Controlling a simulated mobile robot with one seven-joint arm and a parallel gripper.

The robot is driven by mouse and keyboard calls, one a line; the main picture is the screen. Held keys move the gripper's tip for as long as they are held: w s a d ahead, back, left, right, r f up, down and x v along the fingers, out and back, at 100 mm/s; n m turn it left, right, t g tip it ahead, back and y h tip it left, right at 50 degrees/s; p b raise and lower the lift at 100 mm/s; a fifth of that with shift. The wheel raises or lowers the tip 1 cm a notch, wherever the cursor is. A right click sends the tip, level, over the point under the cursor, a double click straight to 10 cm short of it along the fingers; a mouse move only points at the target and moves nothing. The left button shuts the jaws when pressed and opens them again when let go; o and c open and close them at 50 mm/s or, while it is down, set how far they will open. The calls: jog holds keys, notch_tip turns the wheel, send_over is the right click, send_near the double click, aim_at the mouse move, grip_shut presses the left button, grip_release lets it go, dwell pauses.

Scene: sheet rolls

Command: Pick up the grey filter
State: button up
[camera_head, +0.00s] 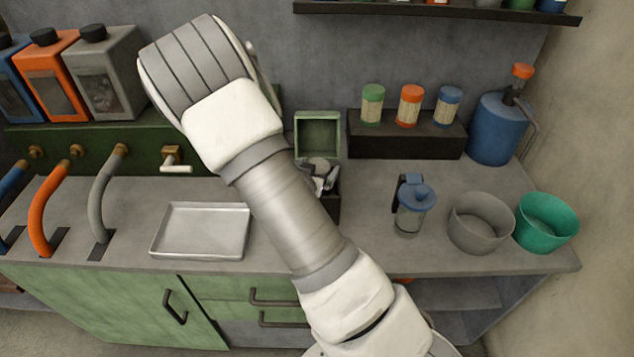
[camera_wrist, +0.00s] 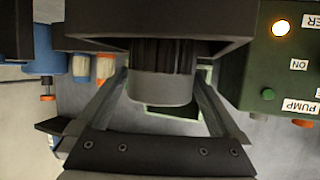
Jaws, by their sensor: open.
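In the wrist view a round grey piece with a dark ribbed body, which looks like the grey filter (camera_wrist: 160,88), sits between the two fingers of my gripper (camera_wrist: 161,80). The fingers are open, one on each side of it; I cannot tell whether either touches it. The ribbed body meets a dark block (camera_wrist: 100,43). In the head view my arm hides most of this spot; my gripper (camera_head: 322,180) shows only in part, by a dark box in front of a small green open box (camera_head: 318,118).
A blue-lidded jug (camera_head: 411,212), a grey bowl (camera_head: 476,234) and a green bowl (camera_head: 547,234) stand at right. A dark rack (camera_head: 405,142) with jars and a blue bottle (camera_head: 495,132) stand behind.

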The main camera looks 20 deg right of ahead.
jog(key=shift+x, duration=1.2)
jog(key=c, duration=1.5)
